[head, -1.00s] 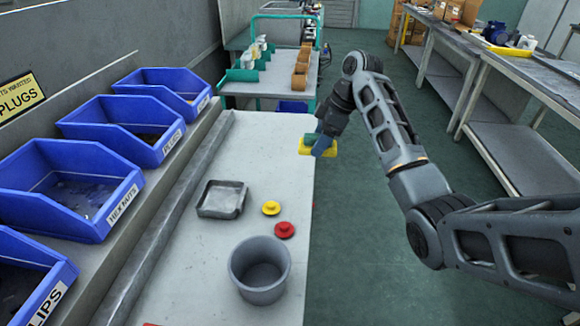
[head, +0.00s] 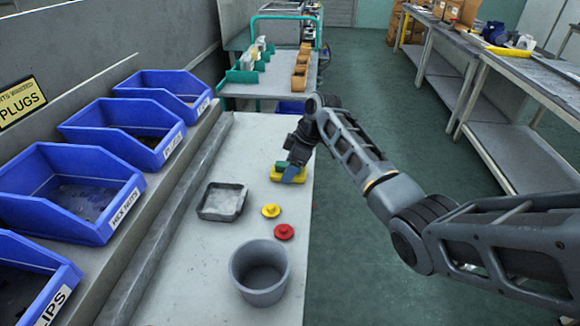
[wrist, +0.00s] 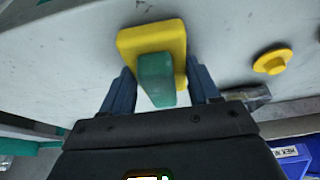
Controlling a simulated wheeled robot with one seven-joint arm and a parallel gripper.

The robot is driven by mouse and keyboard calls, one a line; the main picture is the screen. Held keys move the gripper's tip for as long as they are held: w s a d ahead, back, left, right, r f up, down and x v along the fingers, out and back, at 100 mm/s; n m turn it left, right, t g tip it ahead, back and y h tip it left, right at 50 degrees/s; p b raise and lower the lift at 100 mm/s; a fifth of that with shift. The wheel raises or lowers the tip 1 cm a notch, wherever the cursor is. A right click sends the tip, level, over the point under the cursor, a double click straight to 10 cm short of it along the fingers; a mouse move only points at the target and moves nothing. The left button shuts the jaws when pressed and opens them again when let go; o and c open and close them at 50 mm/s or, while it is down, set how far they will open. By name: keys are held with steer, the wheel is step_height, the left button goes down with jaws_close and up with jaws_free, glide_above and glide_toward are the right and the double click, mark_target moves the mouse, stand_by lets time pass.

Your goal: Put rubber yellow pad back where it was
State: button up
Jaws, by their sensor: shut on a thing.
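The yellow pad (head: 275,178) is a thick slab with a green block on it. In the head view it is over the far right part of the bench top, near the right edge. It also shows in the wrist view (wrist: 152,42), with the green block (wrist: 156,80) toward me. My gripper (head: 289,172) has its blue fingers on either side of the green block and is shut on the pad piece. In the wrist view the fingers (wrist: 160,92) flank it. I cannot tell whether the pad touches the bench.
On the bench (head: 190,265) are a grey square tray (head: 222,214), a yellow knobbed disc (head: 270,211), a red one (head: 284,232) and a grey round bin (head: 260,296). Blue bins (head: 75,235) line the left. The bench between the tray and the far end is clear.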

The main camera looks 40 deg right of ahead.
steer(key=o, duration=1)
steer(key=shift+f, duration=0.1)
steer(key=v, duration=1.2)
